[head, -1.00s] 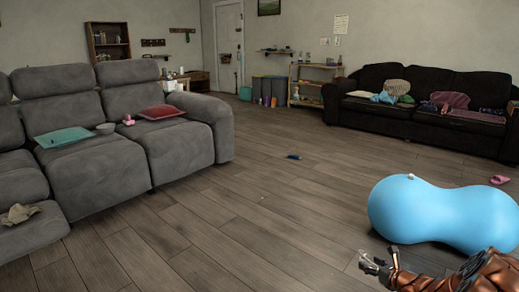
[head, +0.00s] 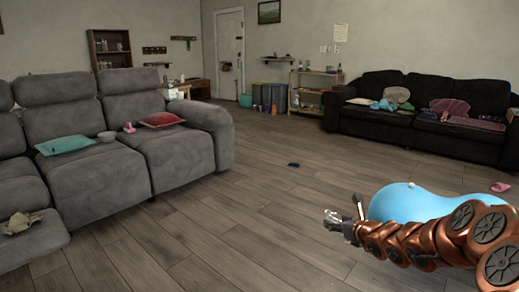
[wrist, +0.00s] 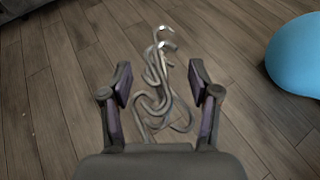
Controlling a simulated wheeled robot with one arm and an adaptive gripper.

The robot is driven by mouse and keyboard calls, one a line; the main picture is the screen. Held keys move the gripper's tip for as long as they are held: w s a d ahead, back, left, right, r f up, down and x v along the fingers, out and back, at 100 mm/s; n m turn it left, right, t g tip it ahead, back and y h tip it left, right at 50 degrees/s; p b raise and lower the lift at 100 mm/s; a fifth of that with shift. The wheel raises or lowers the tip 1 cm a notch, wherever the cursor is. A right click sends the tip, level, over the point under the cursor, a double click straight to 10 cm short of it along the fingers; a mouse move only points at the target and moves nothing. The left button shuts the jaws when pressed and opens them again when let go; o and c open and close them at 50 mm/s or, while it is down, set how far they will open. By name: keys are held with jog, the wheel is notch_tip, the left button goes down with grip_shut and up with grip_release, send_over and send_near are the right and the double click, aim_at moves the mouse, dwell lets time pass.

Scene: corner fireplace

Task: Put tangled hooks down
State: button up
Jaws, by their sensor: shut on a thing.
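The tangled hooks (wrist: 153,82) are a knot of shiny grey metal hooks between the fingers of my gripper (wrist: 160,80) in the wrist view. My gripper is shut on them, and they hang over the bare wooden floor. Their upper ends reach past the fingertips.
A blue peanut-shaped ball (head: 415,200) lies beyond my arm and also shows at the right in the wrist view (wrist: 298,58). A grey sofa (head: 110,150) stands left, a black sofa (head: 425,125) back right.

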jog(key=s+a+r+p, duration=0.2)
jog(key=s+a+r, duration=0.5)
jog(key=r, duration=0.2)
notch_tip(320, 180, up, 37)
jog(key=p, duration=3.6)
jog(key=shift+r+p, duration=0.15)
jog(key=shift+p, duration=0.2)
jog(key=shift+d, duration=0.1)
